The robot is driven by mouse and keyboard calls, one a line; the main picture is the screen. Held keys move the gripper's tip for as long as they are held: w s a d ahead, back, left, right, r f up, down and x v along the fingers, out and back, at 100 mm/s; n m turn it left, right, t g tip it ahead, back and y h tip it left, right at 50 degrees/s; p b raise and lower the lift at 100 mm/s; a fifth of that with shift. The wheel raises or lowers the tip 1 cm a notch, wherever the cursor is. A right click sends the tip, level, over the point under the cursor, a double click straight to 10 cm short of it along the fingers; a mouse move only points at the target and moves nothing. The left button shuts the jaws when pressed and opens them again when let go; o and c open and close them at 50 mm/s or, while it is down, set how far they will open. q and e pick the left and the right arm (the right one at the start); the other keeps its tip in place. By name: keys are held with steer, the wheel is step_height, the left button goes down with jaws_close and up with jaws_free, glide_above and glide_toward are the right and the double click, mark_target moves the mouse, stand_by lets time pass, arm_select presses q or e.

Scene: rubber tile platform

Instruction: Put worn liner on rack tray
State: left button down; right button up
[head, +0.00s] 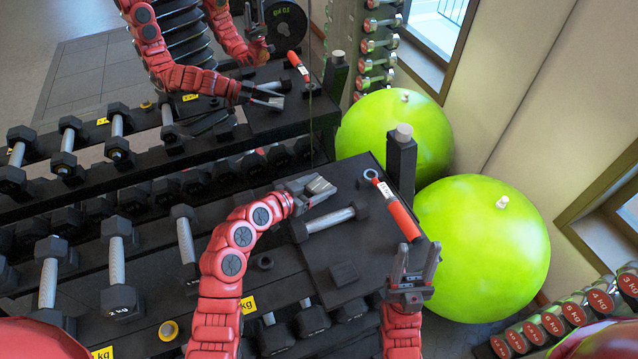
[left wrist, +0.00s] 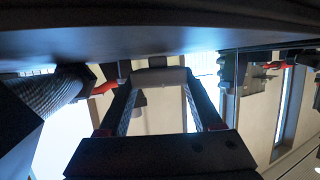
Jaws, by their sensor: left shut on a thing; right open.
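My left gripper (head: 318,188) is above the far left part of the black rack tray (head: 318,262), just beyond the dumbbell lying there. It is shut on a small dark piece, apparently the worn liner (left wrist: 160,75), between the fingertips in the left wrist view. The piece cannot be made out clearly in the head view. A dark square pad (head: 344,272) lies on the tray nearer to me; I cannot tell whether it is another liner. My right gripper (head: 416,262) is open and empty, fingers up, by the tray's right edge.
A dumbbell (head: 331,219) and a red-handled tool (head: 396,210) lie on the tray. A black post (head: 401,165) stands at its back right corner. Racked dumbbells (head: 118,265) fill the left. Green balls (head: 482,245) stand at right. A mirror behind reflects the rack and my arms.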

arm_select(q)
steer(key=shift+f, duration=0.15)
steer(key=shift+c, duration=0.3)
jaws_free()
steer(key=shift+r, duration=0.2)
steer(key=shift+a, duration=0.15)
steer(key=b+v, duration=0.3)
steer(key=v, duration=0.7)
steer(key=shift+s+a, duration=0.25)
steer(key=shift+s, duration=0.05)
steer(key=shift+s+a+r+b, duration=0.3)
steer(key=shift+s+b, duration=0.05)
steer(key=shift+s, duration=0.05)
